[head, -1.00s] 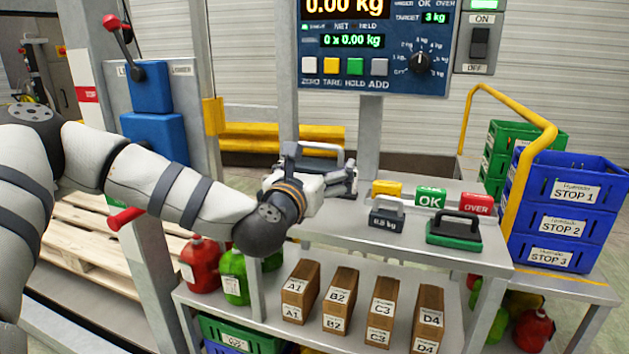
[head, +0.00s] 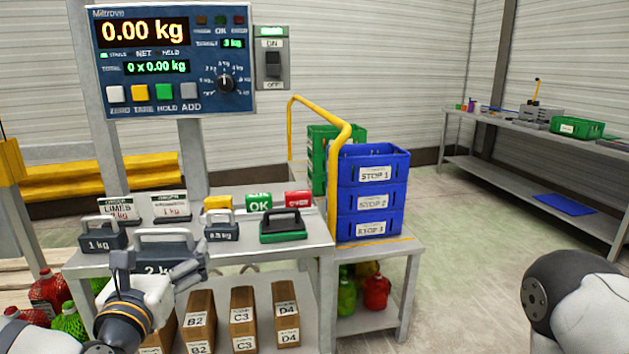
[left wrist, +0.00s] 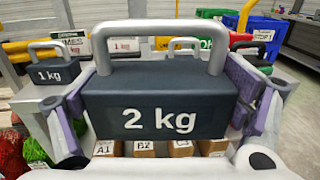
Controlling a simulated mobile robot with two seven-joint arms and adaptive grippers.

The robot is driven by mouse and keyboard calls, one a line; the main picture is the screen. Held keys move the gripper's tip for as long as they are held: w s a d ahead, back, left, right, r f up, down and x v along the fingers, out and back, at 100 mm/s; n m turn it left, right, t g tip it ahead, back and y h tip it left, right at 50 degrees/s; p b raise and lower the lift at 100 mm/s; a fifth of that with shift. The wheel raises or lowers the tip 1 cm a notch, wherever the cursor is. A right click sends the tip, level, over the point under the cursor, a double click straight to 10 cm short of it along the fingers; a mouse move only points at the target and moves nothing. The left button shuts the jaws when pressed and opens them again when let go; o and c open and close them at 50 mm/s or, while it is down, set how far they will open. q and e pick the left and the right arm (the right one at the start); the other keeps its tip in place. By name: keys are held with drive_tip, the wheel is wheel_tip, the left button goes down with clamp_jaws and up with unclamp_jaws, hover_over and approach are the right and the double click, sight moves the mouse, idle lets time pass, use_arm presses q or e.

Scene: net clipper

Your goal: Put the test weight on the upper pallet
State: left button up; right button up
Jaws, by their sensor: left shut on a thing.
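The dark 2 kg test weight (head: 165,254) with a grey handle is held by my left gripper (head: 158,272) in front of the bench in the head view. In the left wrist view the 2 kg weight (left wrist: 160,105) sits upright between the two fingers, which close on its sides. A little pale wood of a pallet (head: 14,277) shows at the left edge of the head view; which pallet level it is I cannot tell. My right gripper is out of view; only part of my right arm shows at lower right.
On the bench (head: 312,248) stand the 1 kg weight (head: 101,235), the 0.5 kg weight (head: 221,229) and a green-based block (head: 284,229). Several cartons (head: 243,318) fill the lower shelf. Blue crates (head: 372,198) stand to the right. The floor further right is clear.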

use_arm(q)
drive_tip(key=s+d+f+h, duration=0.1)
drive_tip(key=s+d+f, duration=0.2)
drive_tip(key=s+d, duration=0.1)
drive_tip(key=s+d+f+m, duration=0.1)
drive_tip(key=s+d+f, duration=0.3)
drive_tip(key=s, duration=0.3)
drive_tip(key=shift+h, duration=0.4)
drive_tip(key=shift+f, duration=0.1)
